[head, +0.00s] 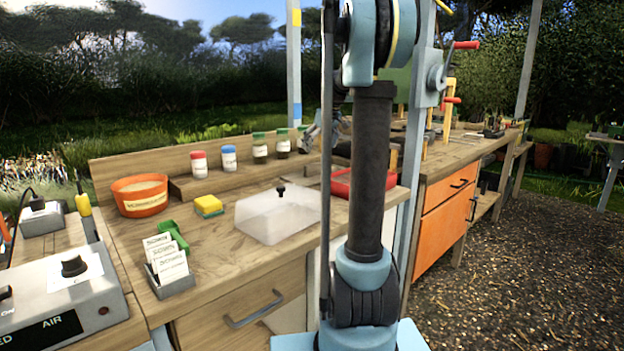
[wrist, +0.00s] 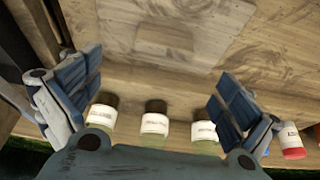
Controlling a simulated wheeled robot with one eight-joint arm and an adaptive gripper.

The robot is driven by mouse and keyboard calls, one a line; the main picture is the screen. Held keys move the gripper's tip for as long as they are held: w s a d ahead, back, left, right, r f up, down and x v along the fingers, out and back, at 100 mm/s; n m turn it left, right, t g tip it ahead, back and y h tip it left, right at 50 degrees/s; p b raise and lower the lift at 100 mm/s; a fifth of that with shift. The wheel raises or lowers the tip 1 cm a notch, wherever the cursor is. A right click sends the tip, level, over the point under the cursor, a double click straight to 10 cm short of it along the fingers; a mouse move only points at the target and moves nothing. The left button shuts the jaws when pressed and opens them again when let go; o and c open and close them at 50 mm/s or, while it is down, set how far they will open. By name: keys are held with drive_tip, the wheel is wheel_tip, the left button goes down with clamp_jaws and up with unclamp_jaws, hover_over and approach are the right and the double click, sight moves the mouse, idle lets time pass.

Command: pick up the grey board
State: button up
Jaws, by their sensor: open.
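I cannot make out a grey board in either view. My gripper (head: 312,136) is partly hidden behind my own arm in the head view, at the back shelf of the bench. In the wrist view my gripper (wrist: 161,76) is open, its two blue-grey fingers wide apart with nothing held between them. Bare wood and a row of small jars show beyond and between the fingers.
Jars, including a red-capped one (head: 199,163) and a blue-capped one (head: 229,161), stand on the wooden shelf. A translucent cover (head: 275,216), an orange tub (head: 140,195), a sponge (head: 209,206) and a seed-packet holder (head: 172,285) occupy the bench. A red tray-like item (head: 341,187) is partly hidden.

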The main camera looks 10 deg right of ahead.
sight(314, 164)
drive_tip(key=x, duration=0.4)
drive_tip(key=shift+s, duration=0.1)
drive_tip(key=shift+s+x, duration=0.2)
drive_tip(key=shift+x, duration=1.15)
drive_tip(key=shift+s+x, duration=0.2)
drive_tip(key=shift+x, duration=1.15)
drive_tip(key=shift+f, duration=0.15)
drive_tip(key=c, duration=1.1)
